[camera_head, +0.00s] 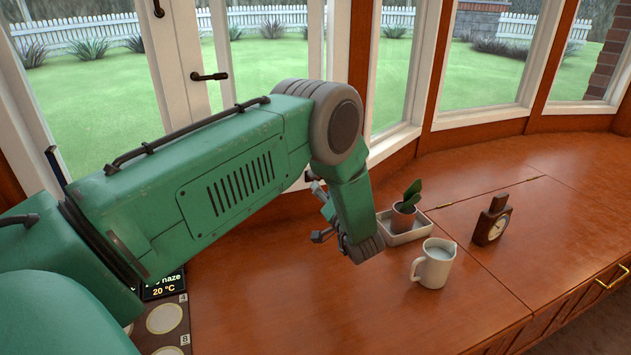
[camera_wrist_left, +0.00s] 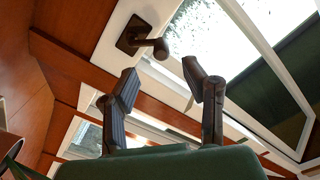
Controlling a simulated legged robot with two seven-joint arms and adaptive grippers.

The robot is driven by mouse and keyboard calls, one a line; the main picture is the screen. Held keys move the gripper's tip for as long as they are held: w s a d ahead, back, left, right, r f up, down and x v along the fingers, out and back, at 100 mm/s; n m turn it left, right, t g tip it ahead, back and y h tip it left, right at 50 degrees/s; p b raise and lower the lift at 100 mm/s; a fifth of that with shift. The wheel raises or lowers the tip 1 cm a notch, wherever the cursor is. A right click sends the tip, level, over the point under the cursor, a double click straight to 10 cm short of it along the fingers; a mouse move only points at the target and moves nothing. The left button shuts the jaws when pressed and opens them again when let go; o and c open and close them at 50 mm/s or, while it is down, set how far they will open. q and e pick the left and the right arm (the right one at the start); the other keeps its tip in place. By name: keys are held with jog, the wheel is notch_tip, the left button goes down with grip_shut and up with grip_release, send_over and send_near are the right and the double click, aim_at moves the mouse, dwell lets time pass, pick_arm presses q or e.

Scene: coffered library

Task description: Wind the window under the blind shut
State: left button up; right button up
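In the left wrist view a dark crank with a round knob (camera_wrist_left: 148,42) is fixed to the white frame of a window (camera_wrist_left: 235,30). My left gripper (camera_wrist_left: 160,82) has its two dark fingers spread apart, with nothing held between them. The knob is beyond the fingertips, and I see no contact. In the head view my left gripper (camera_head: 319,212) is partly hidden by my green arm, low in front of the windows. The crank is hidden there. I see no blind clearly, and cannot tell how far the window is open. My right gripper is not in view.
A potted plant (camera_head: 404,214) stands in a white tray (camera_head: 420,229) on the wooden counter (camera_head: 480,310). A white mug (camera_head: 433,264) and a dark clock (camera_head: 492,224) stand near it. A small dark screen (camera_head: 164,287) and a panel with round pads (camera_head: 164,318) are at lower left.

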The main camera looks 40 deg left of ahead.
aim_at(313, 177)
pick_arm(q)
jog(key=b+x, duration=0.1)
jog(key=x, duration=0.6)
jog(key=shift+w, duration=0.1)
jog(key=shift+w+a+b, duration=0.2)
jog(key=shift+a+b, duration=0.1)
jog(key=shift+a, duration=0.2)
grip_shut()
